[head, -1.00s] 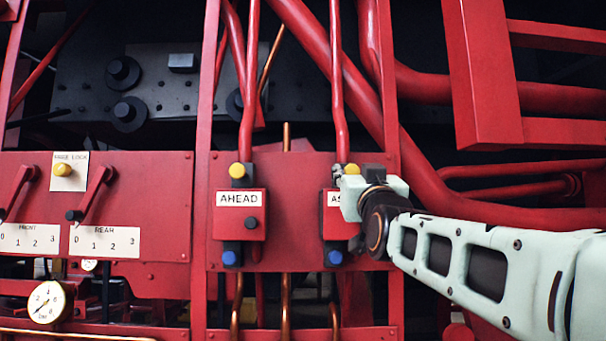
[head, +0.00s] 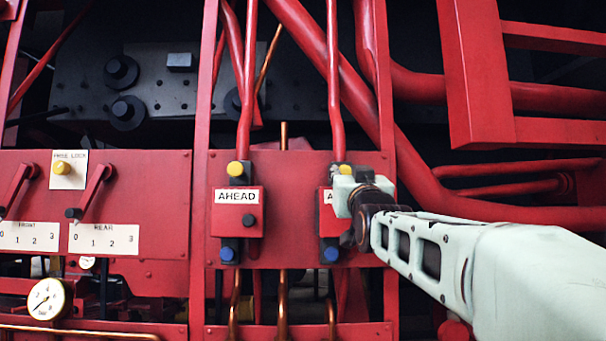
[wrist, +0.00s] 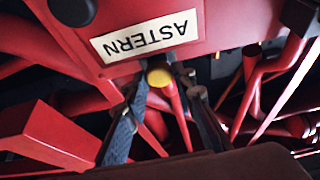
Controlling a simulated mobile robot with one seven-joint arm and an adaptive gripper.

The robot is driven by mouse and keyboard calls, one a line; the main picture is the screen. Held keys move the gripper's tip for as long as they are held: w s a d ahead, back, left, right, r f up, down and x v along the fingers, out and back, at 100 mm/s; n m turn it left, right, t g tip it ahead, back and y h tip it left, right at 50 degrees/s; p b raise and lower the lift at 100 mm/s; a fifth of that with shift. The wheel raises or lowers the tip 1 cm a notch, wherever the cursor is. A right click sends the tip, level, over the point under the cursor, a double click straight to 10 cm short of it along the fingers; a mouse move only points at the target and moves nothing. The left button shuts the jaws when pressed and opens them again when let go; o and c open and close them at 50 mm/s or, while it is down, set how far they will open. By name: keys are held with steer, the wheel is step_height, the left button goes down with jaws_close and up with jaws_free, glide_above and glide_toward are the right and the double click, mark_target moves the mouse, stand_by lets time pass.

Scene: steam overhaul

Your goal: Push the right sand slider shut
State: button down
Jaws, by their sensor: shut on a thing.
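The right slider is a red box (head: 327,228) with a white label that shows only an "A" in the head view, as my arm hides the rest. In the wrist view its label (wrist: 145,36) reads "ASTERN", upside down, beside a black knob (wrist: 72,8). The box sits on a dark rail with a yellow cap (wrist: 160,77) at the top and a blue cap (head: 331,254) at the bottom. My gripper (wrist: 163,82) is at the rail's upper end, its fingers on either side of the yellow cap and shut on it. Their exact contact is partly hidden.
The matching AHEAD slider (head: 237,212) stands to the left at about the same height. Further left are two red levers (head: 90,193) and a pressure gauge (head: 46,299). Red pipes (head: 336,90) rise above the sliders, and a thick pipe (head: 430,185) runs behind my arm.

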steer(key=shift+r, duration=0.2)
steer(key=c, duration=1.8)
jaws_free()
steer(key=shift+w, duration=0.1)
steer(key=shift+c, duration=0.2)
steer(key=shift+o, duration=1.1)
steer(key=shift+w+f, duration=0.15)
step_height(320, 180, up, 10)
